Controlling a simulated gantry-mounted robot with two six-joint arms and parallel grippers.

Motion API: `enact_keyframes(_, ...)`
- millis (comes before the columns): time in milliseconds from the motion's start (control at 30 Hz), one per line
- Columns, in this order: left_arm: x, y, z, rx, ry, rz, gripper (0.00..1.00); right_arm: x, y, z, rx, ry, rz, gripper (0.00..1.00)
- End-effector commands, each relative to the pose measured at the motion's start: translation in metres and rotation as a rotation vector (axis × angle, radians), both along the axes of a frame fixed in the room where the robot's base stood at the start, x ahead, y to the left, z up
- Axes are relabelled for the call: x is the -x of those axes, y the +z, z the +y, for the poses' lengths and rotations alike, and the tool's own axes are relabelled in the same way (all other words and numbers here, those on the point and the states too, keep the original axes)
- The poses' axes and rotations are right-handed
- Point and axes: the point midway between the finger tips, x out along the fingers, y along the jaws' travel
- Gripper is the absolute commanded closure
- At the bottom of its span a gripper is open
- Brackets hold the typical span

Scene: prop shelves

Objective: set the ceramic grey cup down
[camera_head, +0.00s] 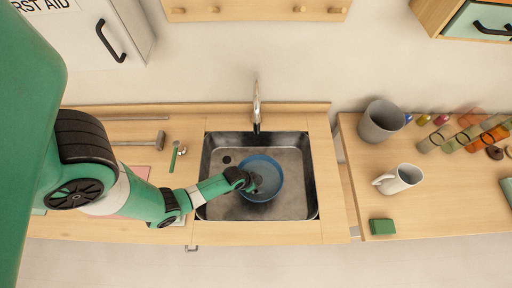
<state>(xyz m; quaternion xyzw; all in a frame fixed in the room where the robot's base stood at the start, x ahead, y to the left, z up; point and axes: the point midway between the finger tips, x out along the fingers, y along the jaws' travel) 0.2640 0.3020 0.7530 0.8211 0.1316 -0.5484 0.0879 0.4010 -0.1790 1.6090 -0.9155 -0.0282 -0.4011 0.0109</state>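A pale grey-white mug (407,175) with a handle on its left lies or stands tilted-looking on the right-hand worktop; it looks most like the ceramic grey cup. A larger grey pot-like vessel (379,125) stands behind it near the wall. My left gripper (250,181) is over the sink, far to the left of both, at the left rim of a round blue basin (264,194). Its fingers are small and dark, and I cannot tell whether they are open or hold anything. My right gripper is not in view.
The basin sits in a metal sink (299,207) under a tap (257,105). A green block (382,227) is near the right worktop's front edge. Several coloured cylinders (467,136) crowd its back right. A hammer (156,141) lies on the left worktop.

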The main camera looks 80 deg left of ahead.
Motion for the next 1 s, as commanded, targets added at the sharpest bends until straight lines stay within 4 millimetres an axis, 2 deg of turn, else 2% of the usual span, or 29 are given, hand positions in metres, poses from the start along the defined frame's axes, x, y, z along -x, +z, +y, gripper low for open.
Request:
enact_keyframes(233, 0.0, 0.001, 0.0, 0.0, 0.0, 0.0, 0.0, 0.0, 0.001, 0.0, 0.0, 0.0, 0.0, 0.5)
enact_keyframes(367, 0.002, 0.012, -0.001, 0.0, 0.0, 0.0, 0.0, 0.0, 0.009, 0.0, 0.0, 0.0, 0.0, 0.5)
enact_keyframes(800, 0.038, 0.106, -0.012, 0.001, 0.001, 0.001, 0.0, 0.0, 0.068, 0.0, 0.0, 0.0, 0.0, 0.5)
enact_keyframes(1000, 0.043, 0.116, -0.014, 0.0, 0.001, 0.0, 0.0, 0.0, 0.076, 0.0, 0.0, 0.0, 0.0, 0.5)
